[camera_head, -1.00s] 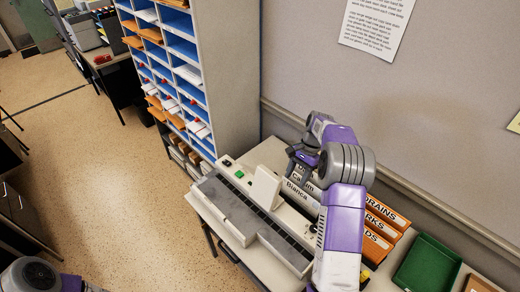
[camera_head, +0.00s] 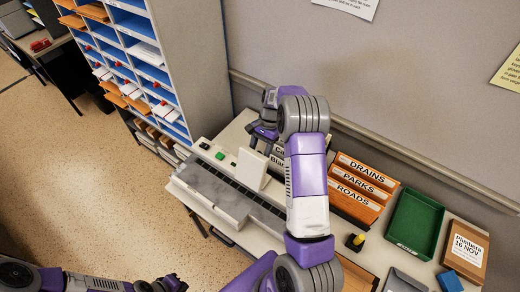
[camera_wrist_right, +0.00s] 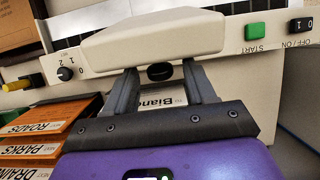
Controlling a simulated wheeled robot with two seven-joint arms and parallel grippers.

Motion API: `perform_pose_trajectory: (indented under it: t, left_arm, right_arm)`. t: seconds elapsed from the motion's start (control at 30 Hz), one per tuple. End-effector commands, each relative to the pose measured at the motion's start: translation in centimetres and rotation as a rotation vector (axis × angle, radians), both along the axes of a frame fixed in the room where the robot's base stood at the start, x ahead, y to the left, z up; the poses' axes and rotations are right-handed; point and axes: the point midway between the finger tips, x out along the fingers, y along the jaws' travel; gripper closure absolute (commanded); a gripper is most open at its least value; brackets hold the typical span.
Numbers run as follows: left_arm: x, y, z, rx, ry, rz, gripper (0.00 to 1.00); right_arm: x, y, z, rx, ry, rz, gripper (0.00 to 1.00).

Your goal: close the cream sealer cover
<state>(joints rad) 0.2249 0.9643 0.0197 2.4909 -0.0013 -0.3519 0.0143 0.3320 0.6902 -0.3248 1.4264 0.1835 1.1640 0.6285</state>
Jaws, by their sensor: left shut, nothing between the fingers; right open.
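The cream sealer cover (camera_head: 252,168) stands raised on the cream sealing machine (camera_head: 222,157), whose long dark slot (camera_head: 240,188) is exposed. In the right wrist view the cover (camera_wrist_right: 150,36) is a broad cream slab just ahead of the fingers. My right gripper (camera_head: 262,136) is behind the cover, on the wall side. Its two fingers show in the right wrist view (camera_wrist_right: 163,88), open, with a dark round knob and a "Bianca" label between them. I cannot tell whether they touch the cover. My left gripper (camera_head: 172,284) is shut and empty at the bottom edge, off the table.
Orange binders (camera_head: 361,185), a green tray (camera_head: 415,222) and a brown box (camera_head: 465,250) stand right of the machine. The pigeonhole rack (camera_head: 150,60) is left; the wall is behind. The floor in front is clear.

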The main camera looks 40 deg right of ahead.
Motion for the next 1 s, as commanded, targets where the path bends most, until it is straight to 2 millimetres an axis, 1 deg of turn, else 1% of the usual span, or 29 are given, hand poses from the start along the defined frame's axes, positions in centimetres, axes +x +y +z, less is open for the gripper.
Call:
perform_pose_trajectory:
  t: [0.23, 0.5, 0.6, 0.87, 1.0]
  left_arm:
    - [0.01, -0.01, 0.0, 0.0, 0.0, 0.0, 1.0]
    - [0.01, -0.01, 0.0, 0.0, 0.0, 0.0, 1.0]
    - [0.01, -0.01, 0.0, 0.0, 0.0, 0.0, 1.0]
    - [0.01, -0.01, 0.03, 0.0, 0.0, 0.0, 1.0]
    - [0.01, -0.01, 0.15, 0.0, 0.0, 0.0, 1.0]
  right_arm:
    - [-0.02, 0.02, -0.09, 0.0, -0.001, 0.0, 0.45]
    - [-0.01, 0.01, -0.06, 0.0, -0.001, 0.0, 0.87]
    - [0.0, 0.01, -0.05, 0.0, -0.001, 0.0, 1.0]
    - [0.05, 0.11, 0.01, -0.003, -0.002, 0.001, 1.0]
    - [0.39, 0.92, 0.25, -0.021, -0.008, 0.013, 1.0]
